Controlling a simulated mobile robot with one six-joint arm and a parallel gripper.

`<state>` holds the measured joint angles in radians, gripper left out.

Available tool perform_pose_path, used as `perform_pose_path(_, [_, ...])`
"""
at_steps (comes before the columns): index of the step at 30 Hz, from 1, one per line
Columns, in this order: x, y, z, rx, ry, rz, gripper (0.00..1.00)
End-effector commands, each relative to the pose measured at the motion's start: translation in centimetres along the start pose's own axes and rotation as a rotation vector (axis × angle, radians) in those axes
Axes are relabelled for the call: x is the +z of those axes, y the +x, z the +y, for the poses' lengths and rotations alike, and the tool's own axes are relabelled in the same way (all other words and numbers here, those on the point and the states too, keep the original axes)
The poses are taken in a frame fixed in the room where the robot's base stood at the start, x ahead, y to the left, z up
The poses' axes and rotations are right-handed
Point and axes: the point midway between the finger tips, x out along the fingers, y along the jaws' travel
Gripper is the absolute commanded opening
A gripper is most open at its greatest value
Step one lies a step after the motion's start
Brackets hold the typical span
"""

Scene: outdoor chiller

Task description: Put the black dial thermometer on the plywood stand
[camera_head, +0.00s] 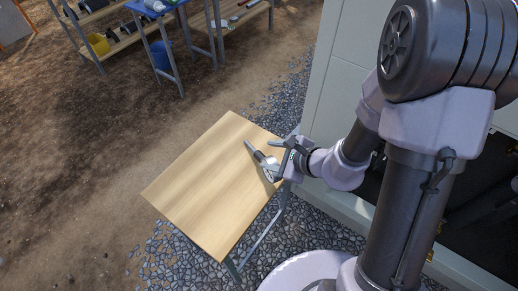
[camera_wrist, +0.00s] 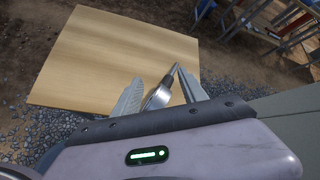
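The plywood stand (camera_head: 205,190) is a pale wooden top on grey metal legs; its top also fills the upper left of the wrist view (camera_wrist: 95,65). The dial thermometer (camera_wrist: 158,98), with a round silvery head and a thin stem, shows between my fingers in the wrist view, over the stand's near edge. My gripper (camera_head: 272,158) is at the stand's right edge. In the wrist view my gripper (camera_wrist: 160,88) has its fingers spread, with a visible gap to the left of the dial. Whether the thermometer rests fully on the wood is hard to tell.
A large pale cabinet (camera_head: 335,75) stands right of the stand, close to my arm. Gravel and dirt surround the stand. Most of its top is clear.

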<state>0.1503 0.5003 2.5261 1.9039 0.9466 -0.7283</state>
Motion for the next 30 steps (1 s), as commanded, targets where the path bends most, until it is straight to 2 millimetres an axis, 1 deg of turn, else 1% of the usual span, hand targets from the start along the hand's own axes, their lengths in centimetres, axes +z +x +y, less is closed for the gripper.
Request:
perform_pose_path(1, [0.4,-1.4,-0.3,0.002,0.007,0.003,0.50])
perform_pose_path(3, [0.3,-2.2,-0.3,0.002,0.004,0.002,0.50])
perform_pose_path(5, [0.4,-2.6,-0.2,0.002,-0.002,-0.002,0.50])
perform_pose_path(7, [2.0,-3.4,-0.5,0.013,-0.055,-0.037,0.50])
perform_pose_path(8, [3.5,-4.0,-0.6,0.023,-0.102,-0.066,0.50])
perform_pose_path(10, [8.1,-6.3,-0.5,0.072,-0.276,-0.148,0.50])
perform_pose_path(11, [10.2,-7.8,0.0,0.104,-0.375,-0.179,0.50])
perform_pose_path(12, [12.6,-10.0,0.9,0.152,-0.518,-0.204,0.50])
perform_pose_path(13, [13.8,-11.7,1.8,0.190,-0.629,-0.208,0.50])
perform_pose_path(14, [14.6,-13.5,2.7,0.226,-0.741,-0.197,0.50])
perform_pose_path(15, [15.0,-15.8,3.6,0.270,-0.887,-0.160,0.50])
perform_pose_path(17, [14.5,-19.1,4.4,0.318,-1.086,-0.068,0.50])
perform_pose_path(18, [13.9,-21.1,4.4,0.337,-1.198,0.010,0.50])
perform_pose_path(21, [12.4,-25.0,3.6,0.348,-1.384,0.194,0.50])
perform_pose_path(22, [12.1,-25.8,3.3,0.346,-1.417,0.236,0.50])
perform_pose_path(24, [11.6,-27.1,2.7,0.342,-1.463,0.303,0.50])
perform_pose_path(25, [11.4,-27.4,2.6,0.341,-1.473,0.318,0.50])
perform_pose_path(30, [11.3,-27.6,2.5,0.344,-1.479,0.330,0.50])
